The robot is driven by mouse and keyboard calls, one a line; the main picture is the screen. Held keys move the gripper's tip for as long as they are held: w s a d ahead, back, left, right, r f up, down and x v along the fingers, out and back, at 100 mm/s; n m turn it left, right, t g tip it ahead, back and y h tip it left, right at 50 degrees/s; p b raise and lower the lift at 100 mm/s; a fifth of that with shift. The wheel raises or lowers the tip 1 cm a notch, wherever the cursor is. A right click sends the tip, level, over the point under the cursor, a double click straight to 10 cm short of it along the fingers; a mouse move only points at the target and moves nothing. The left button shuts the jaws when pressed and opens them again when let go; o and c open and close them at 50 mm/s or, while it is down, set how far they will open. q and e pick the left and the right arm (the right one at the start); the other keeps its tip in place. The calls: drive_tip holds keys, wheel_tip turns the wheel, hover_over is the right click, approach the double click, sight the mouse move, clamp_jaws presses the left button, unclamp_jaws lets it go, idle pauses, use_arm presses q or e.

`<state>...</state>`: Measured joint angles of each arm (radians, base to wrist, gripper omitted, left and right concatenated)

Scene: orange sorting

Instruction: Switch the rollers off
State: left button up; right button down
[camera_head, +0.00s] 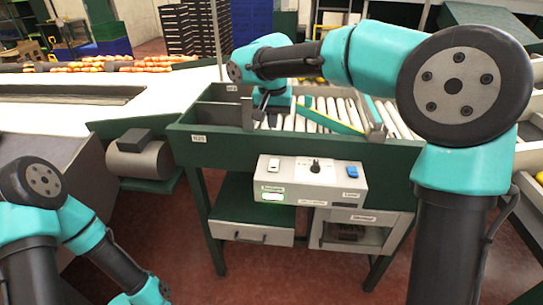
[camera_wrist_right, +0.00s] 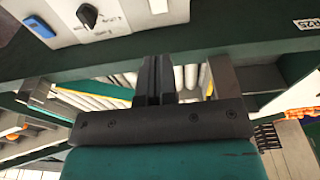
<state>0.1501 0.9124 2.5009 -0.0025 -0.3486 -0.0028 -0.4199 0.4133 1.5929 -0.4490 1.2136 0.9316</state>
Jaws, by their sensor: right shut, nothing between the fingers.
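The light grey control box (camera_head: 311,181) sits on the front of the green roller table. In the right wrist view the box (camera_wrist_right: 110,22) shows upside down at the top left, with the blue switch (camera_wrist_right: 40,27) and knob (camera_wrist_right: 87,15). My right gripper (camera_wrist_right: 155,75) is shut and empty, above the table behind the box, apart from the switches. My left gripper is out of view.
The roller table's green front rail (camera_head: 300,148) runs behind the box. Metal rollers (camera_head: 340,112) and a divided tray (camera_head: 215,113) lie beyond it. A grey motor (camera_head: 140,157) stands at the left. The space in front of the box is clear.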

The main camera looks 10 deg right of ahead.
sight(274, 161)
drive_tip(key=f, duration=0.4)
drive_tip(key=w+f, duration=0.1)
drive_tip(key=f, duration=0.9)
drive_tip(key=shift+w+d, duration=0.3)
drive_tip(key=shift+w, duration=0.1)
drive_tip(key=shift+d, duration=0.15)
